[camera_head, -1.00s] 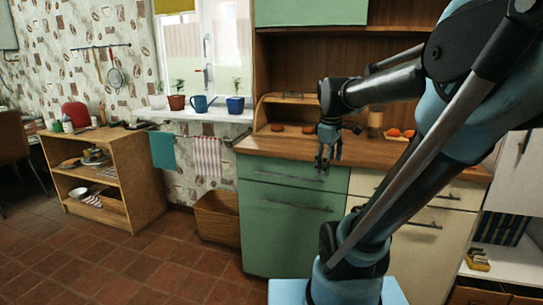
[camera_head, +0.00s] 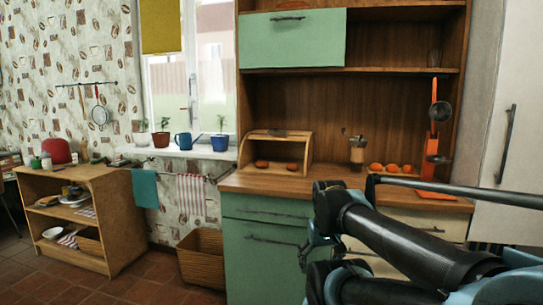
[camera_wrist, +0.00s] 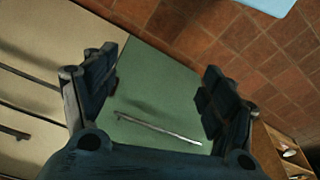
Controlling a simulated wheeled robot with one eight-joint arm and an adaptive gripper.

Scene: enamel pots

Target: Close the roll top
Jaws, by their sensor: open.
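The roll-top bread box (camera_head: 306,155) stands on the wooden counter in the head view, left of centre. It is a wooden box with curved sides. Its front is open, and two brown buns (camera_head: 262,164) show inside. A dark strip, perhaps the roll top's handle (camera_head: 279,133), lies along its top edge. My gripper (camera_wrist: 160,80) is open and empty in the wrist view, with its fingers wide apart over a green cabinet front and handle. In the head view my arm fills the lower right; the gripper is low, apart from the box, and mostly hidden.
A grinder (camera_head: 357,150), several oranges (camera_head: 391,168) and an orange stand (camera_head: 435,150) are right of the box on the counter. A green upper cabinet (camera_head: 300,40) hangs above. Pots (camera_head: 161,139) line the windowsill at left. A wicker basket (camera_head: 203,262) stands on the floor.

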